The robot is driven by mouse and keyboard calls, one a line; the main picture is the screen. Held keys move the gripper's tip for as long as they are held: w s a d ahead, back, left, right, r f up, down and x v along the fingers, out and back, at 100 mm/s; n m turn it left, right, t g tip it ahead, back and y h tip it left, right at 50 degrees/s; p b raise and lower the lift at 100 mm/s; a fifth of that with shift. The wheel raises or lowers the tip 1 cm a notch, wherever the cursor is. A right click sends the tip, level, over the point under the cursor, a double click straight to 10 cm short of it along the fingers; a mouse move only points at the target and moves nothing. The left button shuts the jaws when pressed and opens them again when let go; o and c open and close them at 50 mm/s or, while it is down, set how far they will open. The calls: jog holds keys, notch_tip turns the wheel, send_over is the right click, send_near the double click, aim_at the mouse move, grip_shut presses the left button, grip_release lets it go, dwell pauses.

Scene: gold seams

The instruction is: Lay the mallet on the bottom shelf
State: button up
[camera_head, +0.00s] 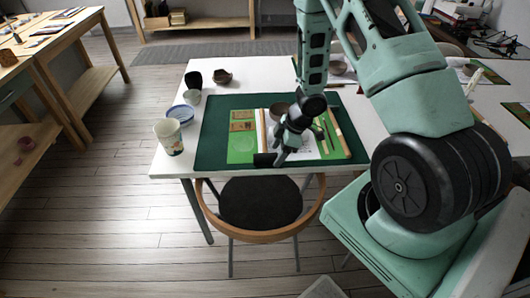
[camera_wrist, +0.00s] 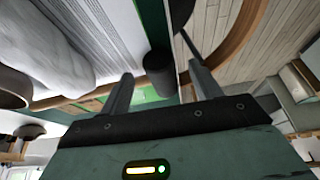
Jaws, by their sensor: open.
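A mallet lies on the work table near its front edge. Its black head (camera_head: 265,159) is at the edge of the green mat, and a pale wooden handle (camera_head: 262,130) seems to run back from it. My gripper (camera_head: 281,157) is just right of the head, low over the mat. In the wrist view the black head (camera_wrist: 158,72) shows between and beyond the fingertips of my open gripper (camera_wrist: 163,78); contact cannot be told. Low shelf boards show under the left wooden bench (camera_head: 40,152) and on the back unit (camera_head: 205,23); which is the bottom shelf is unclear.
The green mat (camera_head: 212,140) holds a bowl (camera_head: 279,111), cards and sticks. A patterned cup (camera_head: 169,136), a blue-rimmed bowl (camera_head: 181,113) and other small vessels stand at the table's left. A chair (camera_head: 260,203) stands at the front. A pink bowl (camera_head: 26,145) is on the left low board.

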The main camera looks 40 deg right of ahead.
jog(key=shift+x, duration=1.35)
jog(key=c, duration=1.3)
